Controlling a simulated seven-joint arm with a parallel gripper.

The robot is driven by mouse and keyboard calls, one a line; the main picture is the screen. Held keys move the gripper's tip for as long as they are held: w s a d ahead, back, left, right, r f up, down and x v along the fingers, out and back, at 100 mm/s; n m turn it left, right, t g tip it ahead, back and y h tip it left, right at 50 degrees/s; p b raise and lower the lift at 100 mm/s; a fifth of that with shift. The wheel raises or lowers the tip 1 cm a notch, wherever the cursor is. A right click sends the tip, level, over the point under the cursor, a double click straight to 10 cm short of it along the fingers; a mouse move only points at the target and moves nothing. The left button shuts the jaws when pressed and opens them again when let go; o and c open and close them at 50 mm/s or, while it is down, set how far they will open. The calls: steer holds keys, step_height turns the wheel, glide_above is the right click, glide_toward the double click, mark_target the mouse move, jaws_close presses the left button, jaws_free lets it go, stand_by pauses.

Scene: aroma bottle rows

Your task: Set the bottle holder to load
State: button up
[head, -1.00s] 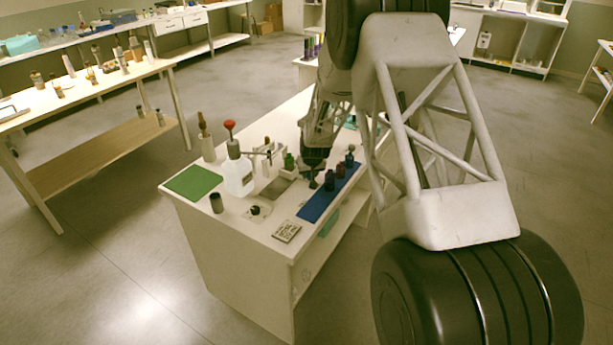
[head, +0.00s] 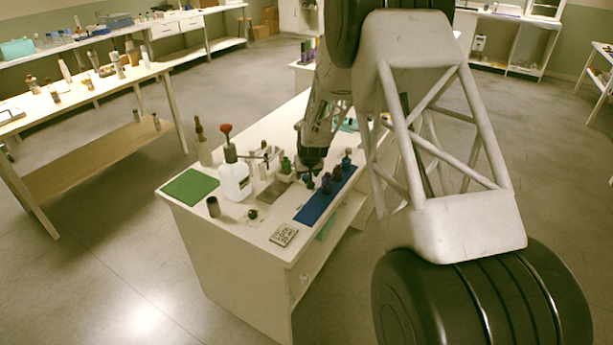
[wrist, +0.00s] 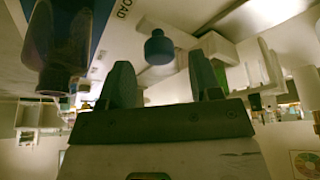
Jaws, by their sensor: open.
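My gripper (head: 309,177) is low over the front part of the white table, beside the blue mat. In the wrist view my gripper (wrist: 163,85) has its two fingers apart with nothing between them. Printed letters "OAD" (wrist: 124,10) show at the top of the wrist view. A white upright fixture (wrist: 262,68), perhaps the bottle holder, shows at right there. In the head view a white fixture (head: 266,156) stands left of my gripper; its setting cannot be read.
Several dark bottles (head: 326,183) stand on the blue mat (head: 316,207). A green-capped bottle (head: 286,166) is close left of my gripper.

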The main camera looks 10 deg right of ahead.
steer(key=shift+v, duration=2.8)
steer(key=s+a+r, duration=0.2)
steer(key=s+r, duration=0.9)
steer(key=s, duration=0.1)
steer(key=s+a+r, duration=0.2)
steer(key=s+r, duration=0.9)
steer(key=s, duration=0.2)
steer(key=s+a+r+g, duration=0.1)
steer(key=s+r, duration=0.1)
steer(key=s, duration=1.3)
steer(key=s+a+r, duration=0.1)
steer(key=s, duration=1.4)
steer(key=shift+r+g, duration=0.4)
